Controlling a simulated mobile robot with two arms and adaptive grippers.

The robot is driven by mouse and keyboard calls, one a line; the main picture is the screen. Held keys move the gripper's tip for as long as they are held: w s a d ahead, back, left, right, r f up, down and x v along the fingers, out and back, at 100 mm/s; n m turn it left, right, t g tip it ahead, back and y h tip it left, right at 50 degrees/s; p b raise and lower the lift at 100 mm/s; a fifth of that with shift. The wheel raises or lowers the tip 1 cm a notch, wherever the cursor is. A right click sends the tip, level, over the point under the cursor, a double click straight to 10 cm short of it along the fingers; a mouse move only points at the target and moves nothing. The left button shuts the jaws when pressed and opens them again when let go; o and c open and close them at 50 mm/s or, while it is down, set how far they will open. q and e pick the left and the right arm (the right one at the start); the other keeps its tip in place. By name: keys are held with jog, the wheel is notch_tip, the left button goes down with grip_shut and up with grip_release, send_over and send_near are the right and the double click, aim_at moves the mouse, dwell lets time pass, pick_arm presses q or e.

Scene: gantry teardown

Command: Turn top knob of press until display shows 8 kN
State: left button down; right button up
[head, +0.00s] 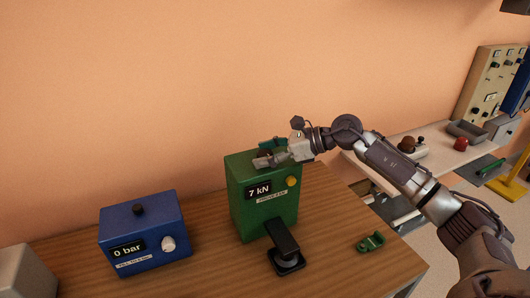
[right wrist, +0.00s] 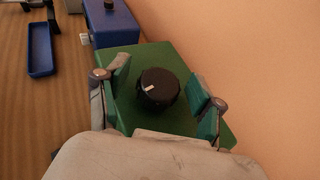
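The green press (head: 262,212) stands on the wooden bench, and its display (head: 259,190) reads 7 kN. A yellow button (head: 292,181) sits on its front face. My right gripper (head: 265,159) is at the top of the press, and largely hides the top knob in the head view. In the right wrist view, the black top knob (right wrist: 159,89) with a pale pointer mark sits between the two green-padded fingers of my right gripper (right wrist: 163,90). Gaps show on both sides, so the gripper is open around the knob, apart from it. My left gripper is not in view.
A blue box (head: 144,236) reading 0 bar, with a black top knob and pale front knob, stands left of the press. A black pedestal (head: 286,247) and a small green part (head: 370,242) are in front. A blue tray (right wrist: 41,50) shows in the right wrist view.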

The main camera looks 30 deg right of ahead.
jog(key=c, duration=1)
jog(key=shift+c, duration=0.7)
jog(key=shift+m+t+h+b, duration=0.3)
jog(key=shift+m+t, duration=0.1)
jog(key=shift+t, duration=0.1)
jog(key=o, duration=1.2)
jog(key=shift+c, duration=0.2)
